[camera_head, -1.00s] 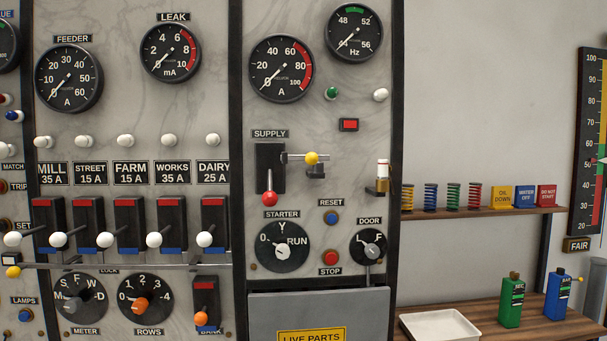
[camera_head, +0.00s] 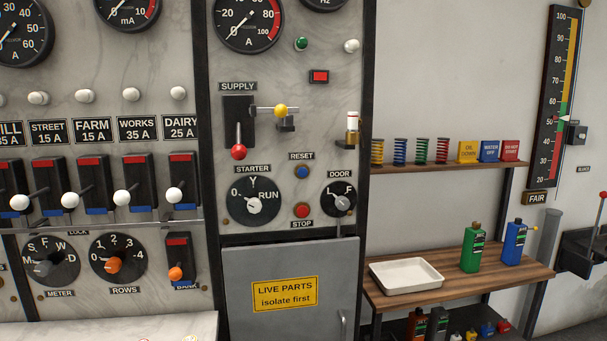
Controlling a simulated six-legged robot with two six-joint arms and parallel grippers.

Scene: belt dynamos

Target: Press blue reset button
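The blue reset button (camera_head: 302,172) is a small round knob on the grey marble panel, just below the RESET label (camera_head: 301,156). The red stop button (camera_head: 302,211) sits below it, above the STOP label. The starter dial (camera_head: 254,201) is to its left and the door dial (camera_head: 342,201) to its right. Neither of my grippers shows in the head view.
The supply switch lever with a red ball (camera_head: 239,152) and a yellow-knobbed latch (camera_head: 281,111) stick out above and left of the button. A grey door (camera_head: 290,260) with a yellow sign is below. A wooden shelf (camera_head: 460,277) with a white tray (camera_head: 406,275) stands right.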

